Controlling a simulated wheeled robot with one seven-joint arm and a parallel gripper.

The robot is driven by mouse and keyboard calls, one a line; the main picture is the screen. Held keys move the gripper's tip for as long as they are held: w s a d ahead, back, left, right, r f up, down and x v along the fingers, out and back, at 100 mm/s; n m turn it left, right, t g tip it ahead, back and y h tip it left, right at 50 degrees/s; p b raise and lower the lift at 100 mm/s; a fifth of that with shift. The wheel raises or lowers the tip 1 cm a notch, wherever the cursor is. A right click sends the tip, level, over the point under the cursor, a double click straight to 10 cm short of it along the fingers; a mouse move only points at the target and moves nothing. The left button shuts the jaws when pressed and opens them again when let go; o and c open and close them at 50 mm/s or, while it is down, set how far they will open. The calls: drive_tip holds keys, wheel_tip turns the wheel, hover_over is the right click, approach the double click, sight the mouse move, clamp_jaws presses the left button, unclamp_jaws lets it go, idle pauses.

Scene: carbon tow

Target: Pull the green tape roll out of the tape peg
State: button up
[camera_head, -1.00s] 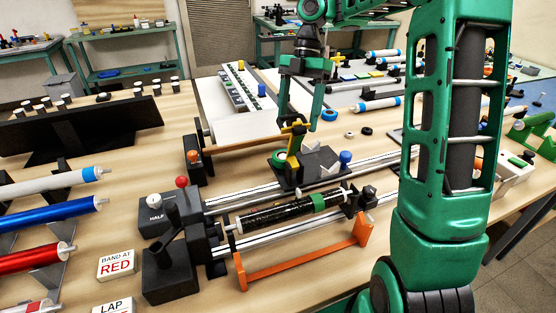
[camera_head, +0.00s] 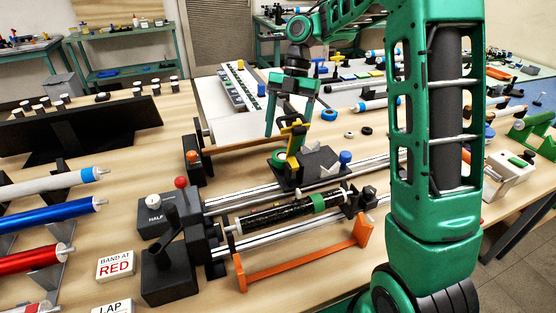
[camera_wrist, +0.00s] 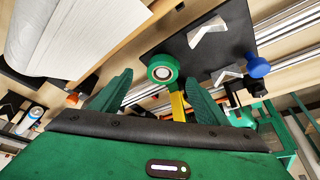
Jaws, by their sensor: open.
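The green tape roll (camera_head: 277,158) sits at the yellow arm (camera_head: 292,146) on the dark carriage plate. In the wrist view the roll (camera_wrist: 152,72) shows its pale round core, with the yellow arm (camera_wrist: 178,106) just below it. The peg is not clearly distinguishable from the core. My gripper (camera_head: 287,125) is open and empty, its fingers pointing down above and behind the roll. In the wrist view my gripper's (camera_wrist: 157,82) two green fingers are spread wide, with the roll showing between and beyond their tips. They appear apart from it.
The carriage plate (camera_head: 318,158) carries grey V-blocks and a blue knob (camera_head: 345,157). Steel rails (camera_head: 375,166) run alongside. A black tube (camera_head: 262,214) with a green band lies in front, above an orange frame (camera_head: 300,264).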

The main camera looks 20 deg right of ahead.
sight(283, 156)
drive_tip(key=shift+s+x, duration=0.15)
drive_tip(key=shift+x, duration=1.2)
drive_tip(key=shift+s+x, duration=0.15)
drive_tip(key=shift+x, duration=1.2)
drive_tip(key=shift+r, duration=0.1)
drive_tip(key=c, duration=1.1)
